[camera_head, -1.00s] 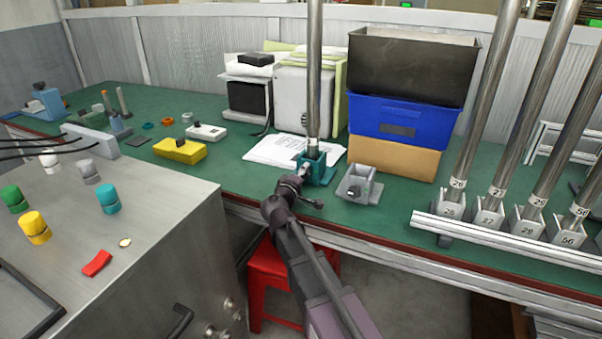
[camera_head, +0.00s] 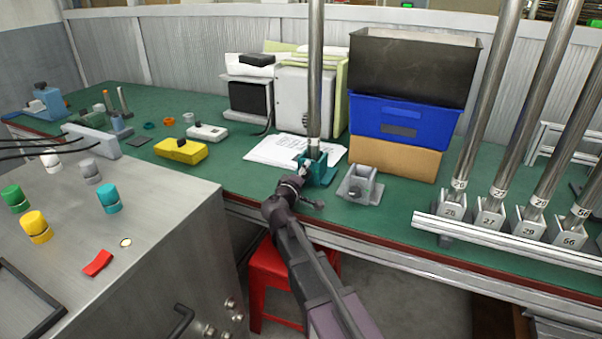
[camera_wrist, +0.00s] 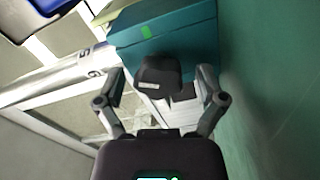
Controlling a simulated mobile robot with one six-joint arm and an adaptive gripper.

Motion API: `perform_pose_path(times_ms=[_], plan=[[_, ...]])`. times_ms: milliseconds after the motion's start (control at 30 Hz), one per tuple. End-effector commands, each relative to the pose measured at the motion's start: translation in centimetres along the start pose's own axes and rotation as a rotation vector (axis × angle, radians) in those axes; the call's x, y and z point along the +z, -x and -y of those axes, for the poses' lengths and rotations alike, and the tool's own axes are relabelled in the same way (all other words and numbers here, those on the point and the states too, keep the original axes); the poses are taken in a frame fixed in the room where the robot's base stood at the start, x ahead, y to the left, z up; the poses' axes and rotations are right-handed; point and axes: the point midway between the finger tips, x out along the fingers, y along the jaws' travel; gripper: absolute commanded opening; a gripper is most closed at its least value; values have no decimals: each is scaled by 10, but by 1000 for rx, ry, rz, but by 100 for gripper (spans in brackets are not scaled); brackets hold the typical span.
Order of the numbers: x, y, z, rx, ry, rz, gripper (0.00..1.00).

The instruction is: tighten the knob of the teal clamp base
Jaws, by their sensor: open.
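The teal clamp base (camera_head: 319,172) stands on the green bench with an upright steel tube (camera_head: 315,80) in it. In the wrist view the teal clamp base (camera_wrist: 190,35) fills the top middle, with a light green mark on its face. Its dark knob (camera_wrist: 158,77) lies between the two fingers of my gripper (camera_wrist: 162,85). The gripper is open, with a finger on either side of the knob and gaps visible between. In the head view my gripper (camera_head: 300,180) is at the front left of the base and hides the knob.
A grey clamp base (camera_head: 360,186) stands empty just to the right. White papers (camera_head: 285,150) lie behind the teal base. Stacked bins (camera_head: 400,115) stand at the back, and a rack (camera_head: 500,228) of tubes is at the right. A red stool (camera_head: 268,270) is below the bench.

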Motion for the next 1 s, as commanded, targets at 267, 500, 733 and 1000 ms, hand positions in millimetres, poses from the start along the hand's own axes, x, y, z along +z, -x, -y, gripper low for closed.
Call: perform_pose_path(times_ms=[267, 500, 733, 1000], plan=[[1, 5, 0, 0, 0, 1, 89], [1, 29, 0, -1, 0, -1, 89], [2, 65, 0, -1, 0, -1, 89], [0, 102, 0, -1, 0, -1, 89]])
